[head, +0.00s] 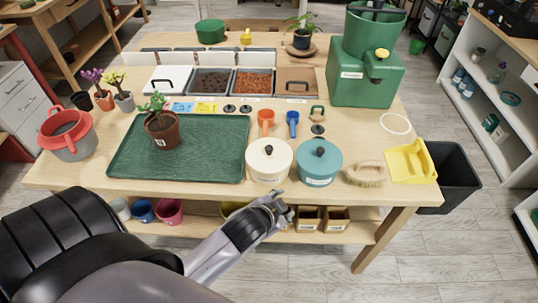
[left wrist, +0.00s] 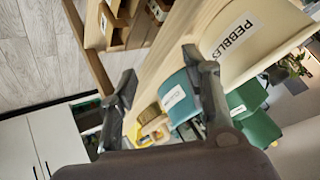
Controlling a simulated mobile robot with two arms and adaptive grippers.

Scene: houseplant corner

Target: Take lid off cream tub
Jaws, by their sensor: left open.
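The cream tub (head: 267,174) stands near the front edge of the wooden table with its lid (head: 268,150) on, a dark knob on top. The tub also shows large and tilted in the left wrist view (left wrist: 262,32), with a label reading "PEBBL…". My left gripper (head: 277,203) is in front of the table's front edge, below the cream tub and apart from it. In the left wrist view its two fingers (left wrist: 160,63) are spread, with nothing held between them. My right gripper is in neither view.
A teal lidded tub (head: 319,163) stands close to the right of the cream tub. Orange (head: 265,120) and blue (head: 292,121) scoops lie behind. A green tray (head: 205,165) with a potted plant (head: 161,127) is at left. A brush (head: 366,174) and yellow dustpan (head: 408,163) are at right.

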